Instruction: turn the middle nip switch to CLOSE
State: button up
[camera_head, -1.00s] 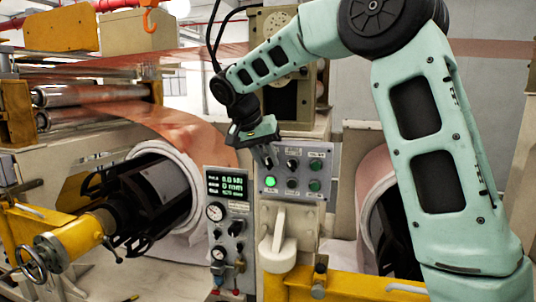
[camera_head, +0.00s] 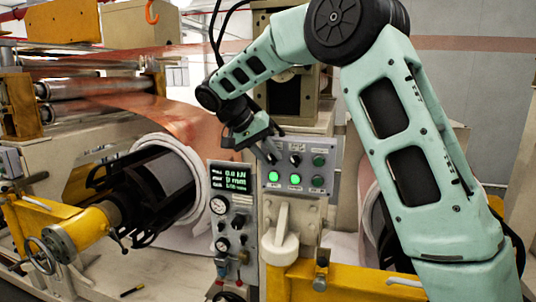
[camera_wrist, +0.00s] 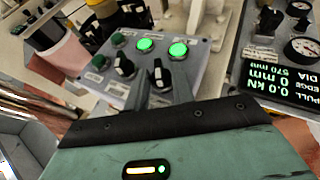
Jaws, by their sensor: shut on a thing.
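A grey control panel (camera_head: 328,153) carries two black rotary switches in its upper row. My gripper (camera_head: 269,157) is at the left switch, which it mostly hides in the head view. In the wrist view my gripper (camera_wrist: 161,92) has its fingers on both sides of that black knob (camera_wrist: 157,74) and is shut on it. The other black switch (camera_head: 295,160) stands free just to the right; it also shows in the wrist view (camera_wrist: 124,66). Below the switches, the left lamp (camera_head: 273,177) and middle lamp (camera_head: 295,178) glow green; the right lamp (camera_head: 317,181) is dark. The labels are too small to read.
A green button (camera_head: 318,160) sits right of the switches. A gauge panel (camera_head: 231,205) with a lit readout stands close on the left. A white lever (camera_head: 281,235) is below the panel. Copper foil (camera_head: 180,120) runs down to a roll at left.

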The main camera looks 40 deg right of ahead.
jog(key=o, duration=0.6)
jog(key=b+v, duration=0.1)
jog(key=v, duration=1.6)
jog(key=shift+r+b, duration=0.25)
jog(key=shift+b, duration=0.1)
jog(key=s+a+f+n+t+y+b, duration=0.1)
jog(key=s+a+f+n+b, duration=0.1)
jog(key=s+a+f+n, duration=0.3)
jog(key=s+a+f+n+y+b, duration=0.2)
jog(key=a+f, duration=0.2)
jog(key=f, duration=0.4)
jog(key=s+a+f+n+t+y+b, duration=0.1)
jog(key=s+a+f+n, duration=0.3)
jog(key=a+f, duration=0.15)
jog(key=s+f+n+y+b, duration=0.1)
jog(key=s+f+n, duration=0.1)
jog(key=s+f, duration=0.5)
jog(key=s+a+f+n+y+b, duration=0.1)
jog(key=s+f+n+b, duration=0.1)
jog(key=s+f, duration=0.5)
jog(key=s+f+n+y+b, duration=0.2)
jog(key=s+f, duration=0.5)
jog(key=s, duration=0.3)
jog(key=shift+a, duration=0.35)
